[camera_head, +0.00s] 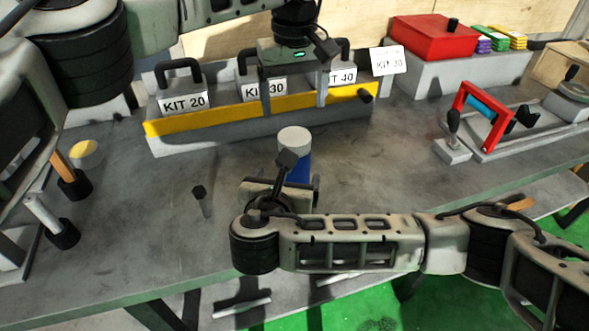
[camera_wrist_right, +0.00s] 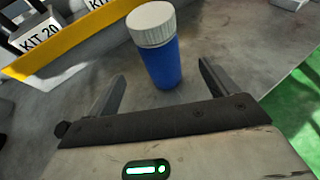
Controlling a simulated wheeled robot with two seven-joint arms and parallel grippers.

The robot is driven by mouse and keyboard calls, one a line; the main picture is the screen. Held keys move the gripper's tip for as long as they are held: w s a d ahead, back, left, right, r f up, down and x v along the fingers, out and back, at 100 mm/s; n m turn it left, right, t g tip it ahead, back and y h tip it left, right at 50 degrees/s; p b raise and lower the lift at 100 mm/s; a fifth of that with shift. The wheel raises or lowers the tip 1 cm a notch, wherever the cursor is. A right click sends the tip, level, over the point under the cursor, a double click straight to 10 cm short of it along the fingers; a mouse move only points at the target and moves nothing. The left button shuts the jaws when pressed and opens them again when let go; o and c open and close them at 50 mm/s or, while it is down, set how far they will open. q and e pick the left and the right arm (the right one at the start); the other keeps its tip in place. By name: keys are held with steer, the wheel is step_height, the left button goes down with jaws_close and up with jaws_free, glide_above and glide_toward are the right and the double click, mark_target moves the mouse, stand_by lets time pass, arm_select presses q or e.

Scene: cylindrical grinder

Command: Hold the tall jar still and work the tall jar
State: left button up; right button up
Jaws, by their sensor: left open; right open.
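The tall jar (camera_head: 296,165) is blue with a ribbed white lid and stands upright on the grey table, its lower part hidden by my right gripper in the head view. In the right wrist view the jar (camera_wrist_right: 165,65) stands just beyond and between the spread fingertips. My right gripper (camera_head: 280,188) is open, low over the table on the near side of the jar; its fingers show in the wrist view (camera_wrist_right: 162,72). My left gripper (camera_head: 293,98) is open and empty, pointing down above and behind the jar, in front of the kit rack.
A kit rack (camera_head: 215,121) with a yellow front strip stands behind the jar. A red box (camera_head: 432,38) sits at the back right, and a red-framed fixture (camera_head: 490,115) stands on the right. A dark peg (camera_head: 200,198) is left of the jar. Bare table lies around the jar.

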steer(key=x, duration=1)
steer(key=shift+r, duration=0.1)
jaws_close()
arm_select(q)
steer(key=shift+d+f, duration=0.1)
steer(key=shift+d, duration=0.05)
steer(key=shift+s, duration=0.1)
